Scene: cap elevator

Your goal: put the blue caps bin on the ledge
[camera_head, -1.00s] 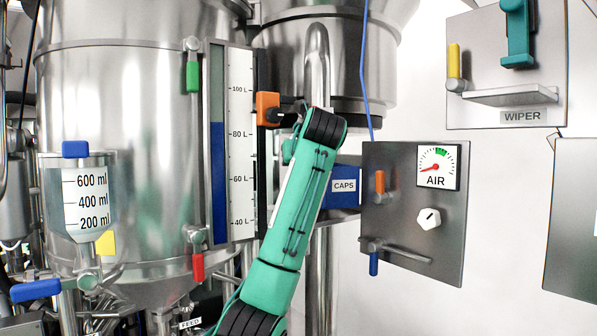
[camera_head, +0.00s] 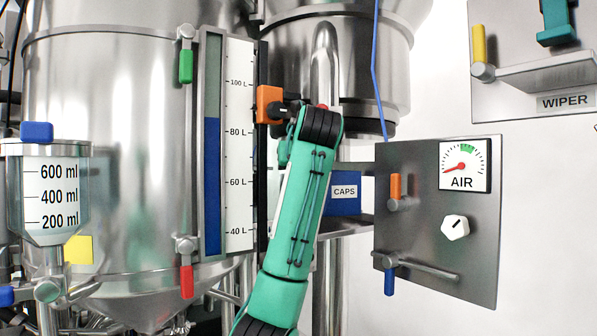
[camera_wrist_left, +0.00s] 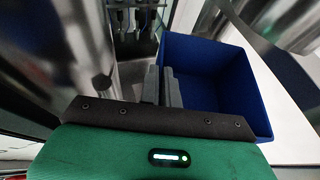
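The blue caps bin (camera_head: 344,207), labelled CAPS, shows upright just right of my green left forearm in the head view. The forearm hides its left part. In the left wrist view the open-topped bin (camera_wrist_left: 215,75) lies to the right and looks empty. My left gripper (camera_wrist_left: 162,85) has its grey fingers close together at the bin's left wall, one on each side of it, and looks shut on that wall. The ledge (camera_head: 350,227) is a grey shelf directly under the bin in the head view. I cannot tell whether they touch. My right gripper is not in view.
A control panel (camera_head: 435,235) with an AIR gauge and blue handle stands close to the right of the bin. A gauge board (camera_head: 238,190) and large steel tank (camera_head: 110,110) are at left. A blue cable (camera_head: 375,70) and steel vessel (camera_head: 345,75) hang above.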

